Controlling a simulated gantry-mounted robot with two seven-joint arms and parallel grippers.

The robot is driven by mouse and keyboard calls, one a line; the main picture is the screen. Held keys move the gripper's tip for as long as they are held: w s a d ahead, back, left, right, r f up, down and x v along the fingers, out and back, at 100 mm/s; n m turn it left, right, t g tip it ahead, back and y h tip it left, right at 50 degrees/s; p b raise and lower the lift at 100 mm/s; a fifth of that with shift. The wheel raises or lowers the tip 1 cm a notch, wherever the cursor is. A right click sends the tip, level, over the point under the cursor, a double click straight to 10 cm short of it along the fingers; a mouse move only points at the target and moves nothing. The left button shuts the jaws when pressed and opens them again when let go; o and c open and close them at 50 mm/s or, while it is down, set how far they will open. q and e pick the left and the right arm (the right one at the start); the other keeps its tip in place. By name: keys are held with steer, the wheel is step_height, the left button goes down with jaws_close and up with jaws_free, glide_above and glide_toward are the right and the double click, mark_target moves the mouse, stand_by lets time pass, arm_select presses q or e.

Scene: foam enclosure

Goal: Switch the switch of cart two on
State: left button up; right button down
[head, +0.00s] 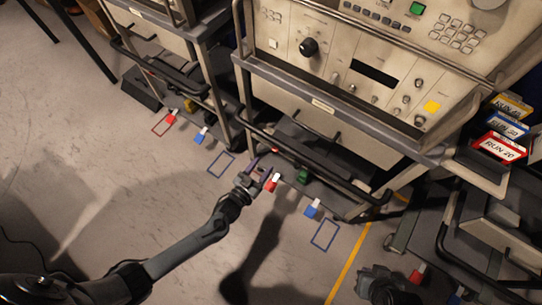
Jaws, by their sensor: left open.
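A cream equipment cart (315,120) with a control panel stands at the centre. I cannot read a cart number on it, and I cannot tell which control the task means. On its low front are a red-and-white piece (272,183), a green piece (303,176) and a blue-and-white piece (313,208). My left gripper (260,175) is open, with its fingers just beside the red-and-white piece; whether they touch is unclear. A dark part at the bottom right looks like my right gripper (386,284); its fingers are not clear.
Another cart (165,38) stands at the left with red (171,118) and blue (201,135) pieces low down. A further cart (490,235) is at the right. Signs reading "RUN" (499,148) stand beside the central cart. The concrete floor (100,180) at left is clear.

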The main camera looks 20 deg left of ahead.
mark_target(275, 149)
arm_select(q)
steer(key=b+x, duration=0.2)
steer(key=x, duration=0.4)
steer(key=shift+w, duration=0.3)
jaws_close()
steer(key=shift+r+p, duration=0.25)
steer(key=shift+p, duration=0.2)
steer(key=shift+w+d+r+g+y+p, duration=0.1)
steer(key=shift+r+g+y+p, duration=0.3)
steer(key=shift+g+p, duration=1.65)
steer(key=shift+w+r+g+y+p, duration=0.15)
steer(key=shift+r+g+p, duration=0.45)
steer(key=shift+p, duration=2.8)
steer(key=shift+w+d+r+g+y+p, duration=0.1)
steer(key=shift+r+g+y+p, duration=0.3)
steer(key=shift+g+p, duration=1.65)
steer(key=shift+t+p, duration=0.65)
steer(key=shift+t, duration=0.05)
steer(key=shift+a+f, duration=0.1)
